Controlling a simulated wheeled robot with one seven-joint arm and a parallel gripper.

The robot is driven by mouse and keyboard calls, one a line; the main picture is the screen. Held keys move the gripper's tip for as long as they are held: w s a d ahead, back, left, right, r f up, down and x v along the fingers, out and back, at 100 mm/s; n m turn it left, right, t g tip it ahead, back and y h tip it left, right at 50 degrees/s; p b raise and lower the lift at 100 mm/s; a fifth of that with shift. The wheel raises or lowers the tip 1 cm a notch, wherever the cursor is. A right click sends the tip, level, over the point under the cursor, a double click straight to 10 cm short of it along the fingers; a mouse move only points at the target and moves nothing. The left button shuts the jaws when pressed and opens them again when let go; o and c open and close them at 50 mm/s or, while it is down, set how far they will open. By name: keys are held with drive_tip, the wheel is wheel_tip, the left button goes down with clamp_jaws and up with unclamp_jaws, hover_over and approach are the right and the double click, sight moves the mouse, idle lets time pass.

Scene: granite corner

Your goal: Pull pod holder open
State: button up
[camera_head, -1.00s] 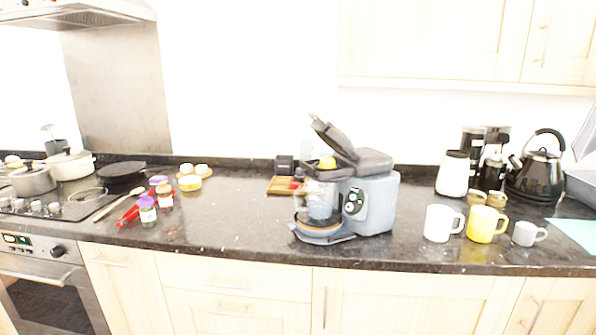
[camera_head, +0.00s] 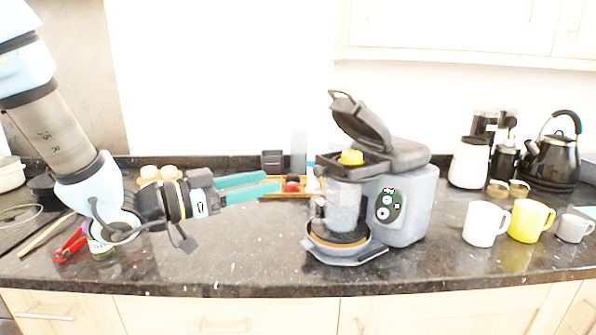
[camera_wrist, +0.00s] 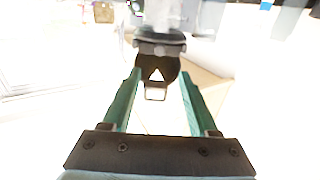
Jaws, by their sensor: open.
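The grey pod coffee machine (camera_head: 412,205) stands on the counter right of centre in the head view, its dark lid (camera_head: 362,125) tilted up. Under the lid, the dark pod holder (camera_head: 372,169) sits above the clear jug, with a yellow pod (camera_head: 351,157) on it. My gripper (camera_head: 273,182) is open and empty to the left of the machine, its teal fingers pointing right, apart from it. In the wrist view, a dark part with a small loop lies ahead, between and beyond my fingertips (camera_wrist: 161,72); overexposure hides which part it is.
A white mug (camera_head: 485,223), a yellow mug (camera_head: 530,220) and a grey mug (camera_head: 573,229) stand right of the machine. A black kettle (camera_head: 552,160) is behind them. A small wooden tray (camera_head: 285,195) lies behind my fingers.

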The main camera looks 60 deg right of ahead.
sight(315, 170)
drive_tip(key=p+x, duration=0.3)
drive_tip(key=x, duration=0.6)
drive_tip(key=shift+d+r, duration=0.1)
drive_tip(key=shift+r, duration=0.05)
drive_tip(key=shift+s+d+p, duration=0.3)
drive_tip(key=shift+d, duration=0.35)
clamp_jaws()
drive_tip(key=shift+w, duration=0.1)
idle(0.6)
